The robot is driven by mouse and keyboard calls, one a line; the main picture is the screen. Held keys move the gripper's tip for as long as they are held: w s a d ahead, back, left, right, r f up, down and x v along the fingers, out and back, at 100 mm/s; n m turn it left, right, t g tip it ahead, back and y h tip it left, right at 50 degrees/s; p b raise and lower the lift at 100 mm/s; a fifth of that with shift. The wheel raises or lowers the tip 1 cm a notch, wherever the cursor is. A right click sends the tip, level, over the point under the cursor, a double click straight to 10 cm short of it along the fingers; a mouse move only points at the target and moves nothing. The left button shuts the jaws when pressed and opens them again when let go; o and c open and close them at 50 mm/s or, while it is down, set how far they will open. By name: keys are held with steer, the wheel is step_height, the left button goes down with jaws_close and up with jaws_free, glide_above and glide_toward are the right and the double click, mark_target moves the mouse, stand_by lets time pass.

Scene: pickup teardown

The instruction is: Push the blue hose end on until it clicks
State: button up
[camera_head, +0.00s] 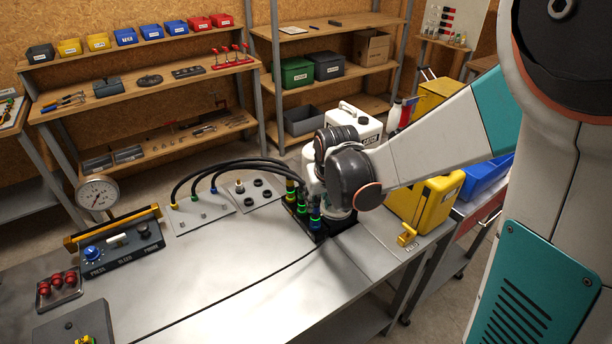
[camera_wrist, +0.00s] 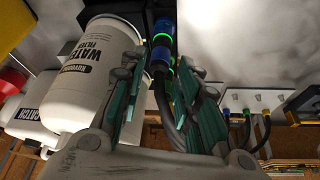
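The blue hose end (camera_wrist: 160,56) is at the black port block, with a blue fitting and green rings in line with it in the wrist view. In the head view the blue hose end (camera_head: 315,216) sits at the block's near right, partly behind my wrist. Its black hose runs down between my fingers. My gripper (camera_wrist: 161,82) has one teal-padded finger on each side of the hose, just behind the hose end. I cannot tell whether the pads touch it, or whether the end is fully seated. The head view hides my fingers behind my wrist.
Yellow and green hose ends (camera_head: 291,190) stand close beside the blue one. The white filter canister (camera_wrist: 92,82) is close left of my fingers in the wrist view. A gauge panel (camera_head: 118,245) stands at the left. The bench front (camera_head: 240,285) is mostly clear.

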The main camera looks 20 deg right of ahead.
mark_target(317, 204)
steer(key=shift+b+x, duration=0.6)
steer(key=shift+x, duration=2.15)
jaws_close()
